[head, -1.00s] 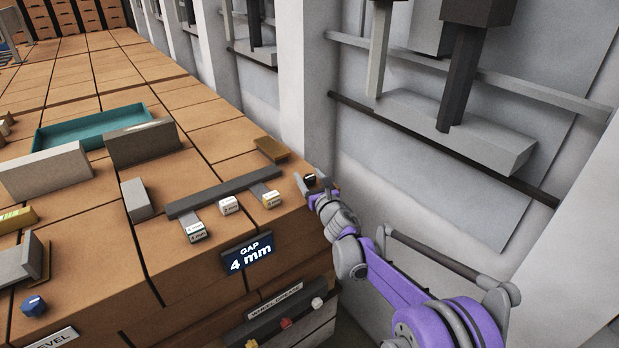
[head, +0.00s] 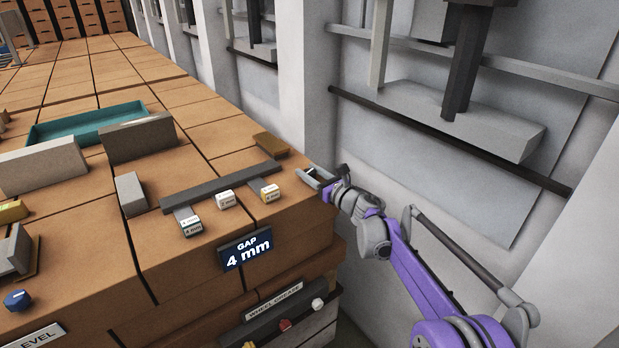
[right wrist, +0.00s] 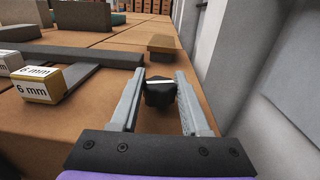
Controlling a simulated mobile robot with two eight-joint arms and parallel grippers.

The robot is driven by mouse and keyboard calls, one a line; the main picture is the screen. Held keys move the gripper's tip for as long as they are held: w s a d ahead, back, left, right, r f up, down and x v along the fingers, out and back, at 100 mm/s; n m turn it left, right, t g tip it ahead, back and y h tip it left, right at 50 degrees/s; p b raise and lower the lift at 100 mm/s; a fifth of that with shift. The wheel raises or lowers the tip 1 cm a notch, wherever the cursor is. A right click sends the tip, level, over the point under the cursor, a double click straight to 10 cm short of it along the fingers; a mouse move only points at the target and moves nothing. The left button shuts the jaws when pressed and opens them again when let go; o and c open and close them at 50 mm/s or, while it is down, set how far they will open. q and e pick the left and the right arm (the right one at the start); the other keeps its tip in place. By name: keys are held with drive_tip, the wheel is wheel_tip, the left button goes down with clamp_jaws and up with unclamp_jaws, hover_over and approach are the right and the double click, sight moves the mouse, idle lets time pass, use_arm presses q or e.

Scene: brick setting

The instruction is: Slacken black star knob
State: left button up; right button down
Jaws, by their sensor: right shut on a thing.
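The black star knob (right wrist: 159,93) shows in the right wrist view, with a white line across its top that runs nearly level in the picture. My right gripper (right wrist: 159,88) has one finger on each side of it and is shut on it. In the head view my right gripper (head: 314,177) is at the right front corner of the brick-topped bench, and I cannot make out the knob clearly there. My left gripper is not in view.
A grey bar (head: 222,187) with several "mm" blocks lies left of my gripper, above a "GAP 4 mm" sign (head: 247,250). A small brown block (head: 271,144) sits behind. A grey wall (head: 300,90) stands close on the right. A blue knob (head: 17,300) is far left.

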sight(309, 171)
drive_tip(key=shift+n+g+y, duration=0.5)
drive_tip(key=shift+y, duration=0.1)
drive_tip(key=shift+c, duration=1.9)
unclamp_jaws()
wheel_tip(309, 171, up, 10)
drive_tip(key=shift+r+p, duration=0.1)
drive_tip(key=shift+p, duration=0.4)
